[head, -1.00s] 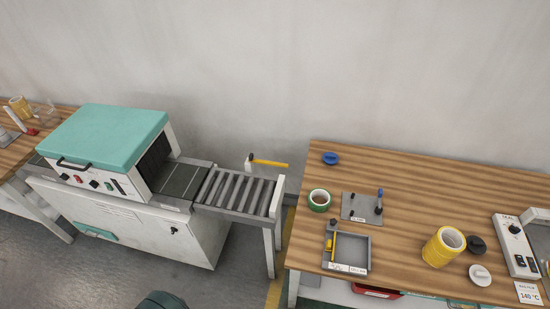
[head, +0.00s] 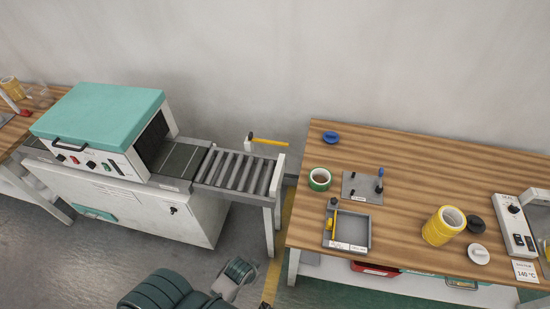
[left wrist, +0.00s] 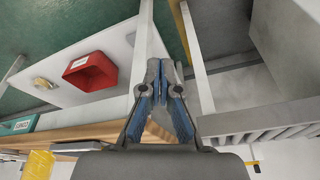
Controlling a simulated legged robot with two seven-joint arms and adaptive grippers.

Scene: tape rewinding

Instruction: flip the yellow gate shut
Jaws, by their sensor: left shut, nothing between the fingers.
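The yellow gate (head: 268,141) is a thin yellow bar on a small white post with a dark cap, at the back right end of the roller conveyor (head: 237,172). The bar sticks out to the right from the post, toward the wooden table. My left gripper (left wrist: 163,70) is shut and empty in the left wrist view, below table height and apart from the gate. In the head view my left arm comes in low at the bottom, in front of the conveyor end; its fingers are not clear there. My right gripper is not in view.
The wooden table (head: 400,165) holds a green tape roll (head: 319,179), a grey tray (head: 347,229) and yellow tape rolls (head: 442,226). A teal-lidded machine (head: 105,115) stands left of the rollers. A red bin (left wrist: 91,73) sits under the table. A narrow gap separates table and conveyor.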

